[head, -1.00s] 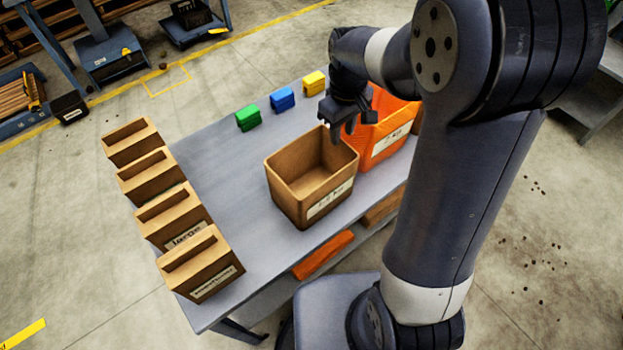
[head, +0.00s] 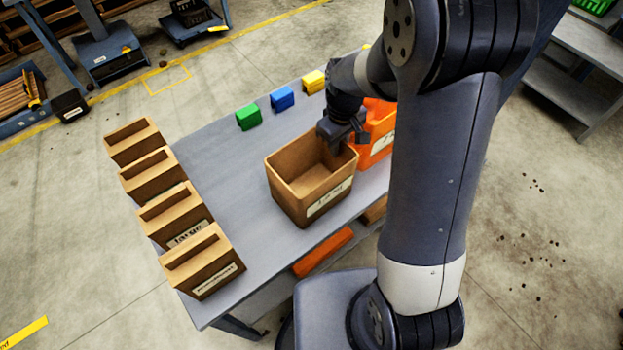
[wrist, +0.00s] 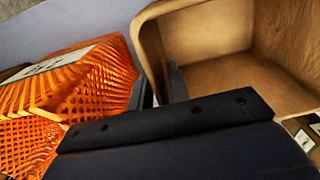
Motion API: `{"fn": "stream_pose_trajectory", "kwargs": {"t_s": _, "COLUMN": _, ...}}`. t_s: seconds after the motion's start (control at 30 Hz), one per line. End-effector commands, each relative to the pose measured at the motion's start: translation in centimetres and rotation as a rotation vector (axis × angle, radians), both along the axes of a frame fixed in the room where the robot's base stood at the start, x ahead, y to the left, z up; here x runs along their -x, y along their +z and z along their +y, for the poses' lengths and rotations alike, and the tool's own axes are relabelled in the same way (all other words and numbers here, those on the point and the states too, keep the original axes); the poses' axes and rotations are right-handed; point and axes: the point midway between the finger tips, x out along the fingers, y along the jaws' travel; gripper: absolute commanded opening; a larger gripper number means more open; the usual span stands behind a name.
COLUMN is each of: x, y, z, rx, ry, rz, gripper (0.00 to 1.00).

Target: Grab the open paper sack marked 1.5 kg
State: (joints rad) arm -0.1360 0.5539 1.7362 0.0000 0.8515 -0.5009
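The open brown paper sack (head: 290,200) stands upright on the grey table, its mouth facing up and its inside empty as far as I see. A white label is on its front, too blurred to read surely. My gripper (head: 343,150) is lowered at its right rim. In the wrist view, the sack (wrist: 215,45) fills the upper right. There the two fingers of my gripper (wrist: 158,88) straddle its near wall, one inside and one outside, apart from each other. They look open, with no clear grip on the wall; the tips are partly hidden.
An orange mesh container (head: 378,135) with a white label stands close on the right; it also shows in the wrist view (wrist: 70,95). Green (head: 249,117), blue (head: 282,98) and yellow (head: 313,81) blocks line the back edge. Several brown bins (head: 205,262) stand at left. The table's left middle is free.

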Motion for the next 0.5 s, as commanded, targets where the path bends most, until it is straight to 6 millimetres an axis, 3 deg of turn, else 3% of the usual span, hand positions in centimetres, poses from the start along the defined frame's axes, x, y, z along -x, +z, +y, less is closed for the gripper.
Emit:
{"fn": "stream_pose_trajectory", "kwargs": {"t_s": 0.2, "x": 0.00, "y": 0.02, "z": 0.00, "rx": 0.000, "ry": 0.000, "rz": 0.000, "gripper": 0.00}}
{"fn": "stream_pose_trajectory", "kwargs": {"t_s": 0.5, "x": -0.01, "y": 0.03, "z": 0.01, "rx": 0.000, "ry": 0.000, "rz": 0.000, "gripper": 0.00}}
